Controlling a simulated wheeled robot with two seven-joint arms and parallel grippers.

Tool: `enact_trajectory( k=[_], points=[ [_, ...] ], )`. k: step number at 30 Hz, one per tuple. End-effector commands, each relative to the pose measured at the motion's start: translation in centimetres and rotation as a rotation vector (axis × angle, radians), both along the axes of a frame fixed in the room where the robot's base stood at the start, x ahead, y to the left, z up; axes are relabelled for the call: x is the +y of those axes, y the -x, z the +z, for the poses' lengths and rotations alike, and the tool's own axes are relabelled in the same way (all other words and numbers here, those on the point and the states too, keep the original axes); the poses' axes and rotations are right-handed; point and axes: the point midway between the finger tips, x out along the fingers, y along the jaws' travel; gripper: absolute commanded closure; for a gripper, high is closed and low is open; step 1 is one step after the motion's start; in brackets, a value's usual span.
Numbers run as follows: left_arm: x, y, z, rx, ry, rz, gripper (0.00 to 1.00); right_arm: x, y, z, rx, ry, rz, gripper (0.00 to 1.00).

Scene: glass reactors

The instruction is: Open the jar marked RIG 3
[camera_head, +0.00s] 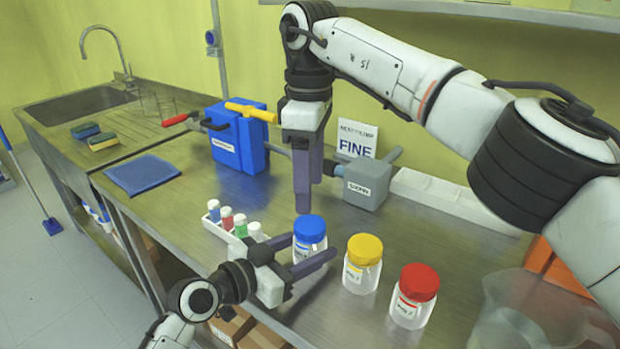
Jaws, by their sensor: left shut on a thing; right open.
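A clear jar with a blue lid (310,229) stands upright on the steel bench. My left gripper (310,248) is shut on this jar's body from the front left, one finger on each side, and hides part of its label. My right gripper (303,208) points down just behind and above the blue lid; it is open and holds nothing. A jar with a yellow lid (364,250) and a jar with a red lid (419,282) stand to the right, both closed. The small print on the labels is too blurred to read surely.
A white rack (215,230) with several small capped vials stands left of the blue-lidded jar. Behind are a blue boxy device (238,140), a grey block (367,185) and a FINE sign (356,140). A clear vessel (520,310) is at the front right. A blue cloth (142,174) lies left.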

Motion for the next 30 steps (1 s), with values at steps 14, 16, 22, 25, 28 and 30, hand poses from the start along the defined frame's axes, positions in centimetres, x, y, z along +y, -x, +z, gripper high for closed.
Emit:
enact_trajectory(
  k=[14, 16, 22, 25, 28, 30],
  points=[
    [0.0, 0.0, 0.0, 0.001, -0.001, 0.000, 1.00, -0.1, 0.0, -6.5, 0.001, 0.001, -0.011, 0.40],
    [0.0, 0.0, 0.0, 0.001, -0.001, 0.000, 1.00, -0.1, 0.0, -7.1, 0.001, 0.001, -0.011, 0.40],
    [0.0, 0.0, 0.0, 0.001, -0.001, 0.000, 1.00, 0.0, 0.0, -7.9, -0.001, 0.000, -0.010, 0.40],
    [0.0, 0.0, 0.0, 0.001, -0.001, 0.000, 1.00, 0.0, 0.0, -7.9, -0.001, 0.000, -0.010, 0.40],
    [0.0, 0.0, 0.0, 0.001, -0.001, 0.000, 1.00, 0.0, 0.0, -7.9, -0.001, 0.000, -0.010, 0.40],
    [0.0, 0.0, 0.0, 0.001, -0.001, 0.000, 1.00, 0.0, 0.0, -7.9, -0.001, 0.000, -0.010, 0.51]
  ],
)
